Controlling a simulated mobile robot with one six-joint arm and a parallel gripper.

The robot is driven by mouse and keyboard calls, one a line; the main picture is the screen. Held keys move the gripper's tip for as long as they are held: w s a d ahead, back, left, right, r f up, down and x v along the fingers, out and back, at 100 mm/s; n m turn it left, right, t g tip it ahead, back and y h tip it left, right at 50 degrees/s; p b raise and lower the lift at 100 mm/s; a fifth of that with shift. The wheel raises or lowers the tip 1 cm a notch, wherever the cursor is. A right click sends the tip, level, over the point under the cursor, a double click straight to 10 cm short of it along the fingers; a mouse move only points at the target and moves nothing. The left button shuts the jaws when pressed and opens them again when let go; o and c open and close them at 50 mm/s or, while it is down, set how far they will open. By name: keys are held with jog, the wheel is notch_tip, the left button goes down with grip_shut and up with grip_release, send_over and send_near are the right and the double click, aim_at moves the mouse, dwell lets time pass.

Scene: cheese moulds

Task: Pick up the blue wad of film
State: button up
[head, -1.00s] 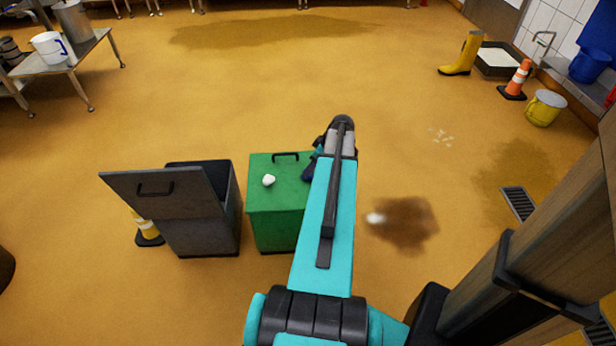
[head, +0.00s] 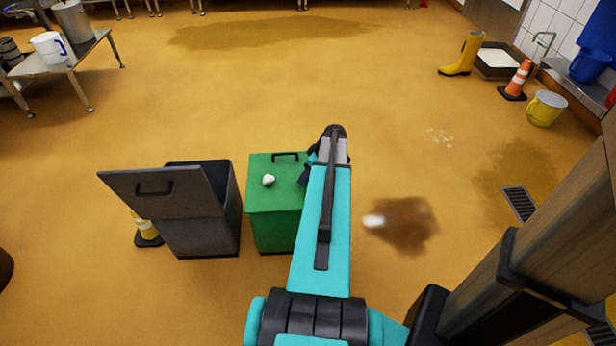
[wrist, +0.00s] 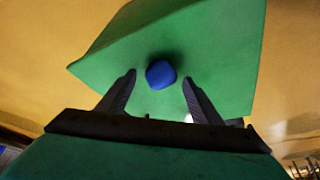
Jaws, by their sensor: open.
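The blue wad of film (wrist: 161,74) lies on the green lid of a bin (wrist: 200,40). In the wrist view it sits between the tips of my gripper (wrist: 159,80), with a gap on each side. My gripper is open and empty. In the head view my gripper (head: 308,168) shows only partly, dark beside the arm over the right part of the green bin (head: 272,225). The blue wad cannot be made out there, hidden by my arm or gripper.
A white wad (head: 268,180) lies on the green lid, left of my gripper. A grey bin (head: 202,225) with its lid tilted open stands to the left. A brown puddle (head: 405,230) with a white lump (head: 373,221) is on the floor to the right.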

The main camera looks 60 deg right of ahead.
jog(key=shift+w+f, duration=0.1)
jog(key=shift+f, duration=0.15)
dwell(0.3)
jog(key=c, duration=1.1)
